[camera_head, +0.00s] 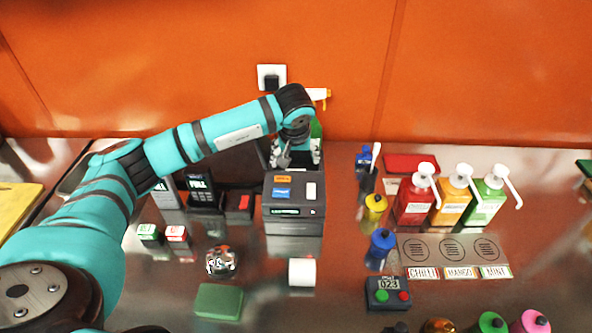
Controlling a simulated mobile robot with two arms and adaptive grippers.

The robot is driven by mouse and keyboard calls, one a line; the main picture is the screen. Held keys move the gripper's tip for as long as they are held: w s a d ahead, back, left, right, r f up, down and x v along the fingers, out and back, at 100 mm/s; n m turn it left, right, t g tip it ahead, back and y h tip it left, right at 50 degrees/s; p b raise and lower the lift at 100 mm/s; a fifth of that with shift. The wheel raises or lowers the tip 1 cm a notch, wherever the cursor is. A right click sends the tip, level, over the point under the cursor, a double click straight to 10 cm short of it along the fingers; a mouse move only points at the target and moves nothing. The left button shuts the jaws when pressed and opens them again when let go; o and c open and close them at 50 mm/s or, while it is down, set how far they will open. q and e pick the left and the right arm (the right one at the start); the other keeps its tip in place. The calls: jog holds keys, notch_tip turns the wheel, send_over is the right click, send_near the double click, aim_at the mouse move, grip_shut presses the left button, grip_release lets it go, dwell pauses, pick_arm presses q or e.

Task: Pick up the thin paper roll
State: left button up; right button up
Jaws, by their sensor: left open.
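A small white paper roll (301,271) stands on the steel counter in front of the dark printer (294,203). No second roll shows to compare its thickness with. My left arm reaches in from the left, across the counter. My left gripper (297,158) points down at the back of the printer, well behind the white roll. It is open. The wrist hides part of its fingers and whatever lies right beneath them, so I cannot tell if anything is between them. My right gripper is not in view.
Red, orange and green pump bottles (453,201) stand at the right. A card terminal (203,191) is left of the printer. A green block (219,301) and a patterned ball (221,261) lie left of the roll. A timer (388,293) is at its right. An orange wall closes the back.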

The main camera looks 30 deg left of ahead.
aim_at(296, 168)
pick_arm(q)
jog(key=shift+w+a+f, duration=0.1)
jog(key=shift+w+f, duration=0.15)
jog(key=shift+f, duration=0.45)
jog(key=p+x, duration=0.1)
jog(key=x, duration=0.5)
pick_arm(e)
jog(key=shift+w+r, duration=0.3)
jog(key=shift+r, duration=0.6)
pick_arm(q)
jog(key=shift+r, duration=0.1)
jog(key=shift+c, duration=0.3)
jog(key=c, duration=0.9)
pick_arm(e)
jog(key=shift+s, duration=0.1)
